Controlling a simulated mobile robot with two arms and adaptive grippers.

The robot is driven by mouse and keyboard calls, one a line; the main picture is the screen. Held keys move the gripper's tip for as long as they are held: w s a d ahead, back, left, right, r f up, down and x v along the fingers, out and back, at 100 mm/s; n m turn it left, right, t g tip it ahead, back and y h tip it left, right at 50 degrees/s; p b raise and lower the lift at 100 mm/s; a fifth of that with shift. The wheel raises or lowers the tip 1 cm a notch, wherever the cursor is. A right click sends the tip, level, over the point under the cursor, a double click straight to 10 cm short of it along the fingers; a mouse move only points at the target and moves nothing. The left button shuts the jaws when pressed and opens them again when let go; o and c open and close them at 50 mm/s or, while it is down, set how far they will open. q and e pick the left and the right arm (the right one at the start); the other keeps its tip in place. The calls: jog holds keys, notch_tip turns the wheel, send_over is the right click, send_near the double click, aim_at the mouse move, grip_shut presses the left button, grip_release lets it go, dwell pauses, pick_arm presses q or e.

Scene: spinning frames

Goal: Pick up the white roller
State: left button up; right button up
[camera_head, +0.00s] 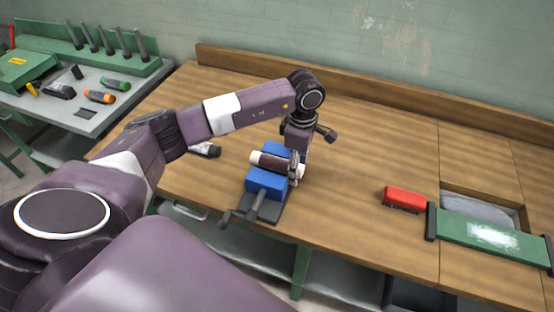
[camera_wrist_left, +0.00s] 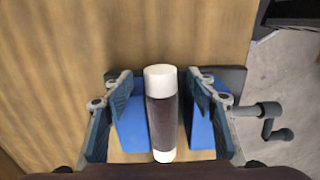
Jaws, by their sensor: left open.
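The roller (camera_head: 272,162) has a dark body and white ends. It lies between the two blue jaws of a vise (camera_head: 265,182) on the wooden workbench. In the left wrist view the roller (camera_wrist_left: 161,120) runs up the middle, its white end (camera_wrist_left: 160,79) at the top. My left gripper (camera_head: 293,165) points down over the vise. In the wrist view the left gripper (camera_wrist_left: 160,112) is open, with one finger on each side of the roller and blue jaws, apart from the roller. My right gripper is out of view.
The vise handle (camera_head: 232,216) sticks out at the bench's front edge. A dark, grey-banded tool (camera_head: 206,150) lies left of the vise. A red brush (camera_head: 404,198) and a green-framed panel (camera_head: 490,236) are to the right. The bench between vise and brush is clear.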

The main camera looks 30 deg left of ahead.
pick_arm(q)
jog(key=shift+s, duration=0.1)
jog(key=c, duration=1.4)
jog(key=shift+o, duration=0.2)
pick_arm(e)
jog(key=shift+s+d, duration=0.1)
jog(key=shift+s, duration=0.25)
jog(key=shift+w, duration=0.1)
